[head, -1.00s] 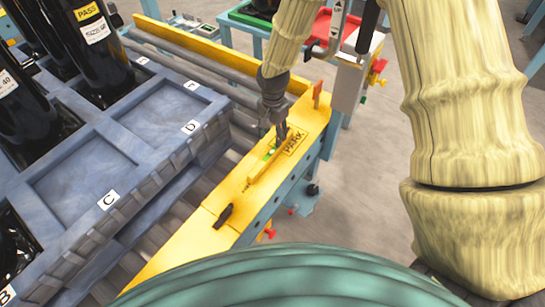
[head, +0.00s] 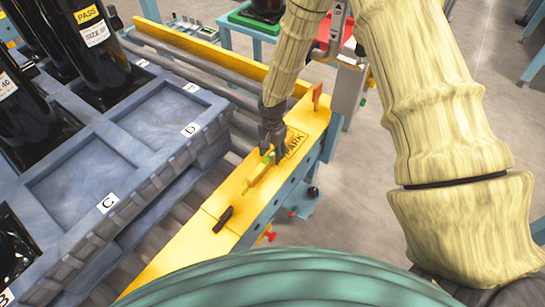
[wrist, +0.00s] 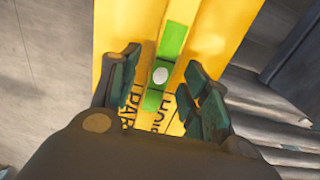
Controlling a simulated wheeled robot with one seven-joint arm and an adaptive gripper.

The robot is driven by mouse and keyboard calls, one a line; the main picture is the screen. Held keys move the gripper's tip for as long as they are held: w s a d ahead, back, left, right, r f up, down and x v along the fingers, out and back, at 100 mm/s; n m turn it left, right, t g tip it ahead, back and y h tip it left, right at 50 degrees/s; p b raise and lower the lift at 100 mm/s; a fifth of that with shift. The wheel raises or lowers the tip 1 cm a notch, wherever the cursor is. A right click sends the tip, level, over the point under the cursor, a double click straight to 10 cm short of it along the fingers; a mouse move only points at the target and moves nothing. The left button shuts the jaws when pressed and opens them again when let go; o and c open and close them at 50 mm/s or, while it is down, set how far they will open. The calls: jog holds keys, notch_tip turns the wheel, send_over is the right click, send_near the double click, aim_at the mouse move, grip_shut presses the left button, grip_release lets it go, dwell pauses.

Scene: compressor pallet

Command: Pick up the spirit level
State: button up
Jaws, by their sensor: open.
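The spirit level (head: 259,172) is a narrow yellow bar with green parts, lying on the yellow rail beside the PARK lettering. In the wrist view its green section with a pale round spot (wrist: 160,75) lies between my fingers. My gripper (head: 272,153) is over the upper end of the level and points down at it. In the wrist view my gripper (wrist: 162,62) is open, one finger on each side of the level, with gaps visible. The head view hides the end of the level under the fingers.
A black handle-like piece (head: 223,219) lies on the yellow rail (head: 200,243) nearer me. An orange-red upright tab (head: 317,96) stands at the rail's far end. The grey-blue pallet (head: 75,185) with tall black cylinders is on the left, beside rollers. Open floor lies right.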

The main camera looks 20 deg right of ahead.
jog(key=shift+f, duration=0.55)
jog(key=shift+c, duration=0.2)
grip_shut()
jog(key=shift+r, duration=0.1)
